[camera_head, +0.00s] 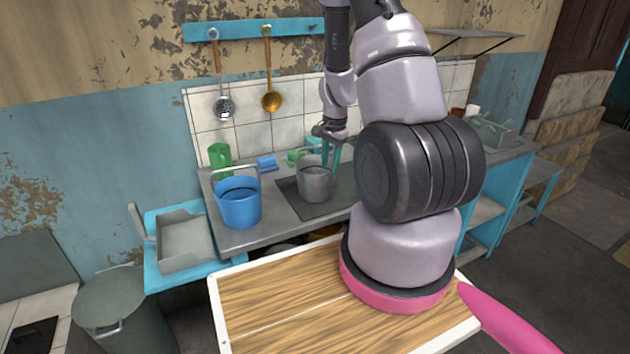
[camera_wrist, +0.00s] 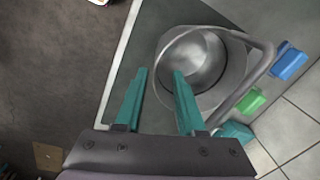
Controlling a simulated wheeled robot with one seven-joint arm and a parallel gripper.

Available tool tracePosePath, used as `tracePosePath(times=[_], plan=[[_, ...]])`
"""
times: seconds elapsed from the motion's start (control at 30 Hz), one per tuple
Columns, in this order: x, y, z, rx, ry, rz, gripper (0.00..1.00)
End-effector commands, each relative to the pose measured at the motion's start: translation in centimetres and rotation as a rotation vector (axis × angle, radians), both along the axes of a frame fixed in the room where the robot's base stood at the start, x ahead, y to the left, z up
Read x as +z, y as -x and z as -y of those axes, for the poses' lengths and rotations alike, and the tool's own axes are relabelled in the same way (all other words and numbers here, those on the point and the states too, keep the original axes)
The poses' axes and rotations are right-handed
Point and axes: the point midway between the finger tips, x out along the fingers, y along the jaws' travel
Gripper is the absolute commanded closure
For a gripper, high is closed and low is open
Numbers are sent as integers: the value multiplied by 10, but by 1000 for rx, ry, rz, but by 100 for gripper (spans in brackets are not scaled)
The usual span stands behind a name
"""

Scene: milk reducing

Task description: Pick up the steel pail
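The steel pail (camera_head: 316,186) is a grey metal bucket standing upright on the dark inset of the counter, left of my arm. In the wrist view the pail (camera_wrist: 194,64) is seen from above, empty inside, with its handle lying toward the right side. My gripper (camera_head: 331,164) points down at the pail's rim. In the wrist view my gripper (camera_wrist: 159,72) has its two teal fingers apart with nothing clamped. The right fingertip overlaps the pail's opening and the left one is outside its wall. I cannot tell whether either touches.
A blue bucket (camera_head: 239,209) stands left of the pail on the counter (camera_head: 250,238). A green cup (camera_head: 220,154) and a blue block (camera_head: 267,163) are behind. A ladle (camera_head: 271,100) and a skimmer (camera_head: 224,107) hang on the wall. A grey tray (camera_head: 187,243) is at the left.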

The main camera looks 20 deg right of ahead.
Motion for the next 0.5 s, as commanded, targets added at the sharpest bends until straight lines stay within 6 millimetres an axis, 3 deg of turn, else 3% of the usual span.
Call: tracePosePath(times=[0.27, 0.5], plan=[[-25, -1, 2, -3, -2, -2, 62], [-60, -5, 6, -1, -2, -2, 62]])
